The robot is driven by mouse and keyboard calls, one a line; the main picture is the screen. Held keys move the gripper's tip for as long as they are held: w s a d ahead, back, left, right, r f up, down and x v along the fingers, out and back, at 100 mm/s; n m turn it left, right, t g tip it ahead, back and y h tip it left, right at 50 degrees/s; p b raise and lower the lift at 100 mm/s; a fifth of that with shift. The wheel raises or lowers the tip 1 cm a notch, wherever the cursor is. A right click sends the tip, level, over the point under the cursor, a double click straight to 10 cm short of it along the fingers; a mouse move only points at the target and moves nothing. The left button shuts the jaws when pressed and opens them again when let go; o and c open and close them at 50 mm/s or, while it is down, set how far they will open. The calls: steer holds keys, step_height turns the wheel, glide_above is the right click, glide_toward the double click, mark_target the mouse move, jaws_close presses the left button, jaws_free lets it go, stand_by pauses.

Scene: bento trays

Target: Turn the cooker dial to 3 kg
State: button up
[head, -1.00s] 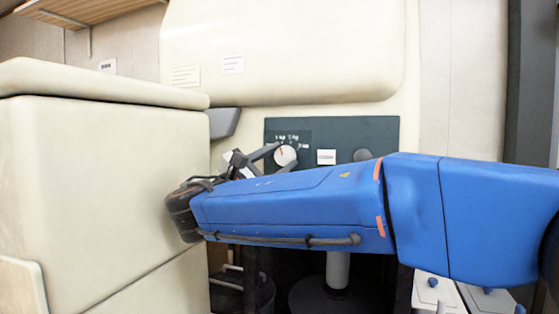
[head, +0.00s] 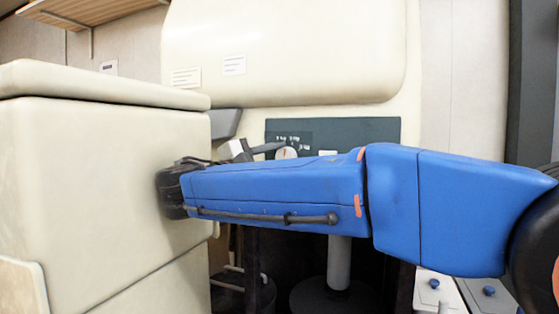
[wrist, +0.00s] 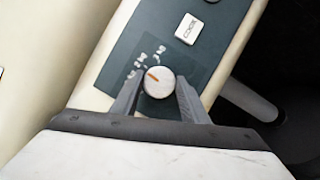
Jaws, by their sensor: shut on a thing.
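The cooker dial is a round pale knob with an orange pointer line. It shows in the wrist view (wrist: 159,83) and, partly hidden by my arm, in the head view (head: 287,152). My gripper (wrist: 157,88) is shut on the dial, with one dark finger on each side of it. In the head view, my gripper (head: 268,148) reaches the dial from the left and is mostly hidden behind my blue arm. In the wrist view the pointer slants up-left towards small white labels (wrist: 142,62). The label text is too blurred to read.
The dial sits on a dark green panel (head: 350,130) on a cream cooker (head: 285,60). A white square switch (wrist: 188,29) is beside the dial. A large cream cabinet (head: 100,180) stands close on the left. A grey post (head: 338,262) stands below the panel.

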steer(key=o, duration=1.1)
steer(key=shift+c, duration=0.2)
